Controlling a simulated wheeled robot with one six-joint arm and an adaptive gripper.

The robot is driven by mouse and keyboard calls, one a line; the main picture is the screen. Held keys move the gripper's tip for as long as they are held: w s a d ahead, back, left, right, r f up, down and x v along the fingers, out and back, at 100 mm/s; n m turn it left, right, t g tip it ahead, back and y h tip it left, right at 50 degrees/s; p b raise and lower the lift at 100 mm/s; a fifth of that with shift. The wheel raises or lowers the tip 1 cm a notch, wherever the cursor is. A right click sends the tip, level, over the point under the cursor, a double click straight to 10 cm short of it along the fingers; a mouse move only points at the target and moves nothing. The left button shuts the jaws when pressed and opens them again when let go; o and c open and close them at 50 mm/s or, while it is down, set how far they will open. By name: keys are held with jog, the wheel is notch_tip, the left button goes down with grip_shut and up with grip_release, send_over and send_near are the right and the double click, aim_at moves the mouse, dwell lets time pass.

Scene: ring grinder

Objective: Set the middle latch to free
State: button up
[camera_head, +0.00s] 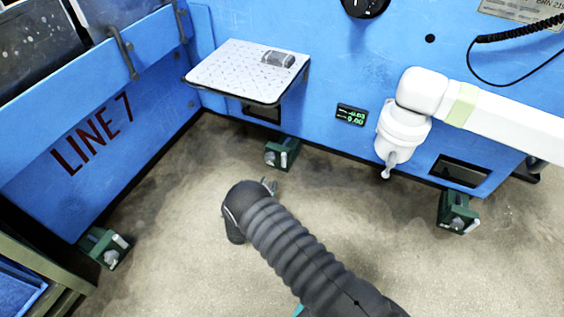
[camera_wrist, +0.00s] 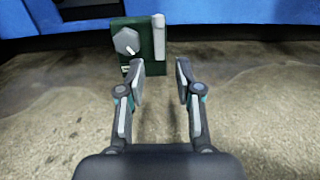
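The middle latch (camera_head: 282,153) is a dark green block with grey parts, low at the foot of the blue machine. In the wrist view the green latch (camera_wrist: 145,42) stands ahead of the fingers. It has a grey hexagonal knob (camera_wrist: 126,40) with a white mark pointing down and right, and a pale upright bar (camera_wrist: 158,36) at its right. My gripper (camera_wrist: 159,76) is open and empty, its fingers apart. The left fingertip overlaps the latch's lower part in view; I cannot tell whether it touches. In the head view my gripper (camera_head: 269,186) is just below the latch.
Similar green latches stand at left (camera_head: 103,248) and right (camera_head: 458,212). A perforated shelf (camera_head: 235,72) juts out above the middle latch. A white arm (camera_head: 500,116) reaches in from the right. The blue machine wall (camera_head: 350,75) closes the back; open concrete floor lies in front.

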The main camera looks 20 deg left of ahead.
aim_at(283, 159)
jog(key=w, duration=0.9)
jog(key=w+d+b, duration=0.1)
jog(key=w, duration=0.3)
jog(key=shift+w+f, duration=0.15)
jog(key=shift+w, duration=0.1)
grip_shut()
